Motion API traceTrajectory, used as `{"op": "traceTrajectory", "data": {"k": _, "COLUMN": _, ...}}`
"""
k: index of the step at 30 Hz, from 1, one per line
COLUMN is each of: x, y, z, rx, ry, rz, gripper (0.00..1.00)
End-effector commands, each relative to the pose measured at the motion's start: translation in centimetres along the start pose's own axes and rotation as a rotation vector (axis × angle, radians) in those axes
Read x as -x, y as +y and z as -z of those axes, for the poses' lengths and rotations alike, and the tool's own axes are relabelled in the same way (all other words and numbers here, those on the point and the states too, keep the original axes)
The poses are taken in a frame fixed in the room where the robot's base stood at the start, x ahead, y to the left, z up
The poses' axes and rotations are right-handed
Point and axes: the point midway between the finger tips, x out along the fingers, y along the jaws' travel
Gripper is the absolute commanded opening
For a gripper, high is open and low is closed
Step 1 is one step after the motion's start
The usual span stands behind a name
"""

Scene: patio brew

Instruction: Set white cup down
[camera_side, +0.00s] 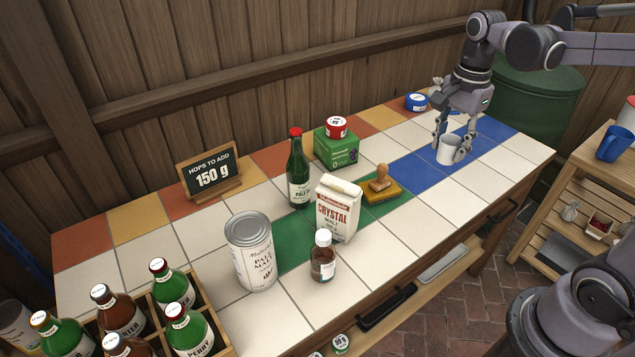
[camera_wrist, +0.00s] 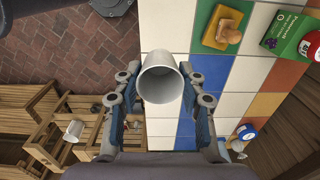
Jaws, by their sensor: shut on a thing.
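The white cup (camera_side: 449,150) is upright between the fingers of my gripper (camera_side: 453,146), over the blue tiles at the right part of the tiled table. In the wrist view the cup (camera_wrist: 161,84) shows its open mouth, and it looks empty. The fingers of my gripper (camera_wrist: 161,97) are shut on it from both sides. The cup's base is at or close to the blue tiles (camera_side: 487,128); I cannot tell whether it touches them.
A wooden stamp on a yellow pad (camera_side: 382,190) lies left of the cup. A blue-lidded tin (camera_side: 416,102) stands behind. A green box (camera_side: 336,148), a green bottle (camera_side: 299,172) and a Crystal malt bag (camera_side: 337,208) stand further left. White tiles (camera_side: 505,152) right of the cup are clear.

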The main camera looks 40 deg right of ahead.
Motion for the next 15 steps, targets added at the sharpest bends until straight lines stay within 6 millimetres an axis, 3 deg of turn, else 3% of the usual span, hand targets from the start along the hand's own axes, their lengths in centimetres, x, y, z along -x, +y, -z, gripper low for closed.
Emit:
{"op": "traceTrajectory", "data": {"k": 4, "x": -0.3, "y": 2.0, "z": 2.4, "rx": -0.004, "ry": 0.001, "rz": 0.001, "gripper": 0.25}}
{"op": "traceTrajectory", "data": {"k": 15, "x": -6.8, "y": 1.7, "z": 2.1, "rx": 0.003, "ry": 0.001, "rz": 0.001, "gripper": 0.25}}
